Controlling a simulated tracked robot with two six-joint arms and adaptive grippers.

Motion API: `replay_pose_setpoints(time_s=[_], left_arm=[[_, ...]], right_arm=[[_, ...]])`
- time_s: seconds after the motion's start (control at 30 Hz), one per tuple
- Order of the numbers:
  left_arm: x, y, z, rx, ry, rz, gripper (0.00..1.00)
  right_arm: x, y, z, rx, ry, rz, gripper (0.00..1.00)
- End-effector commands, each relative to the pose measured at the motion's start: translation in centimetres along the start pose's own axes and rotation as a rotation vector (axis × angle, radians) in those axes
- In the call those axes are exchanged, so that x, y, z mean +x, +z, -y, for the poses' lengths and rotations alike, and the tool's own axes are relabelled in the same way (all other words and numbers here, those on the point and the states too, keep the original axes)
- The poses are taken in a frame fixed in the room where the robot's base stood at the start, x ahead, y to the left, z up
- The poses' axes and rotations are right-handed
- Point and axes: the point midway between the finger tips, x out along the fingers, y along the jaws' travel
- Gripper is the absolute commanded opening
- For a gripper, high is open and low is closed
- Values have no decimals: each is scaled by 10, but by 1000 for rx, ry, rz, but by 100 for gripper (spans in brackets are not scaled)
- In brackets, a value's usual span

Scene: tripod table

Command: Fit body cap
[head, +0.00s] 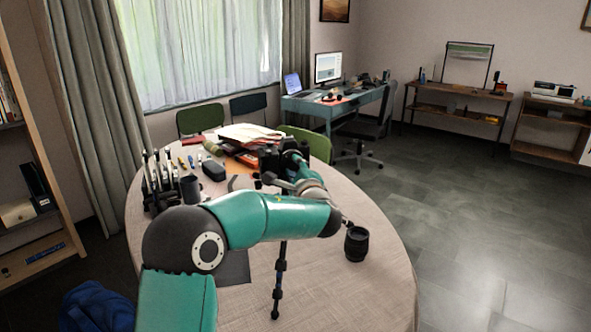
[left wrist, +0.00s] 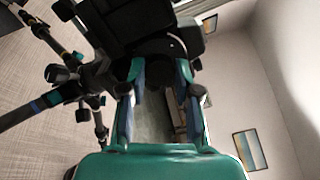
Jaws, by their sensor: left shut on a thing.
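A black camera on a tripod (head: 279,285) stands at the table, largely behind my left arm in the head view. Its dark body (left wrist: 135,22) fills the top of the left wrist view, with the tripod's legs at the left. My left gripper (head: 270,180) is close to the camera. In the left wrist view its two fingers are shut on a small dark piece, the body cap (left wrist: 154,76), right in front of the camera body. I cannot tell whether cap and camera touch. A black lens (head: 356,244) stands upright on the table to the right. My right gripper is not in view.
The round table (head: 385,285) holds a rack of upright tools (head: 160,180) at left, a dark case (head: 214,170), and papers and folders (head: 248,133) at the back. A dark mat (head: 235,268) lies partly under my arm. The front right of the table is clear around the lens.

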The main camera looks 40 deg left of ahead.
Motion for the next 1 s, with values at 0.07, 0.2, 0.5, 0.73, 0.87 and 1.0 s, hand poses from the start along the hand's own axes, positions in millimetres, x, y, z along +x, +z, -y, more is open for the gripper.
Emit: replay_pose_setpoints(time_s=[0.07,0.2,0.5,0.73,0.87,1.0], left_arm=[[0,0,0,0,0,1,0],[0,0,0,0,0,1,0],[0,0,0,1,0,1,0],[0,1,2,145,1,-1,0],[0,0,0,209,1,-1,0],[0,0,0,213,1,-1,0]], right_arm=[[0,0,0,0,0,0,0],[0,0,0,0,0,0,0],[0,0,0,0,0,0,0],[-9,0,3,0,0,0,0],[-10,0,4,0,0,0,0],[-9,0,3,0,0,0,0]])
